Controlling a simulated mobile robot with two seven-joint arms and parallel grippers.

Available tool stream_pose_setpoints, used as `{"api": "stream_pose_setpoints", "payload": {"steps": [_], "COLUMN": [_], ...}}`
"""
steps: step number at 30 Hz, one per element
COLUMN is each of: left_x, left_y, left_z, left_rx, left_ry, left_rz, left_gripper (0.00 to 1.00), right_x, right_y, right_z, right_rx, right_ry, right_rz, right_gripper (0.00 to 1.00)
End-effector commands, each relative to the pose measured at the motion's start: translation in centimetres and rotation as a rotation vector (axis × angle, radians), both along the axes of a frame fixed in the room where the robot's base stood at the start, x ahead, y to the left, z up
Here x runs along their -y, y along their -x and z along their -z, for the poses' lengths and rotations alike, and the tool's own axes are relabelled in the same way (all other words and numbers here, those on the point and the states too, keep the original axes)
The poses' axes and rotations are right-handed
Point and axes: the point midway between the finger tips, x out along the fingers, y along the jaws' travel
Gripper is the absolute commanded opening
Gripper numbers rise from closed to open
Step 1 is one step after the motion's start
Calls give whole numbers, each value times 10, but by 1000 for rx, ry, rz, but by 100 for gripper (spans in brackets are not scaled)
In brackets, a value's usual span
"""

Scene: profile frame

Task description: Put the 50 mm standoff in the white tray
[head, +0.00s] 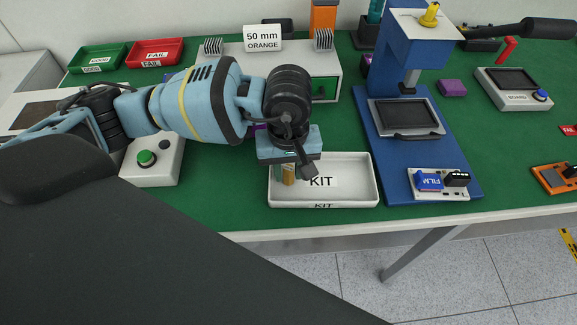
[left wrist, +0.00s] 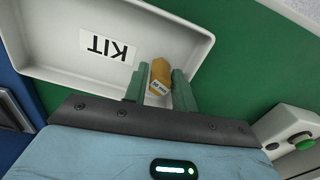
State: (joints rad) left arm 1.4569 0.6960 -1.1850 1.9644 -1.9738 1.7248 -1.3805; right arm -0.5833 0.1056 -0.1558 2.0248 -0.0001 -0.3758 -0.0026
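The white tray (head: 360,193), marked KIT, lies near the front edge of the green bench; it also shows in the left wrist view (left wrist: 60,66). My left gripper (head: 287,172) points down over the tray's left part. In the left wrist view its two green fingers (left wrist: 160,88) are closed on the sides of an orange standoff (left wrist: 160,75). The standoff also shows in the head view (head: 289,174), beside the KIT label. Whether its lower end touches the tray floor I cannot tell. My right gripper is not in view.
A sign reading 50 mm ORANGE (head: 262,38) stands on a white drawer unit (head: 325,70) behind the tray. A blue press (head: 375,180) stands right of the tray. A green-button box (head: 160,170) is to the left. A red FAIL tray (head: 155,52) sits at the back.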

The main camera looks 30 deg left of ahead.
Motion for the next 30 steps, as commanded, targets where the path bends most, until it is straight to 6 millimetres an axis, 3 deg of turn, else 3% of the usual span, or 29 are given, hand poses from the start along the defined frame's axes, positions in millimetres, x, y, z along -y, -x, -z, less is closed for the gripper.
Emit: {"api": "stream_pose_setpoints", "payload": {"steps": [3, 11, 16, 30], "left_x": [0, 0, 0, 0], "left_y": [0, 0, -1, -1], "left_z": [-1, -1, -12, -99], "left_rx": [1, 1, 3, 4], "left_ry": [-1, -1, 0, 1], "left_rz": [-1, -1, -1, 1], "left_gripper": [41, 41, 41, 41], "right_x": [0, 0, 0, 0], "right_y": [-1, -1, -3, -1], "right_z": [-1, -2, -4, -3], "right_rx": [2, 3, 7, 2], "right_ry": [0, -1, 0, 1], "right_rz": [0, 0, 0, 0], "right_gripper": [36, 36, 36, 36]}}
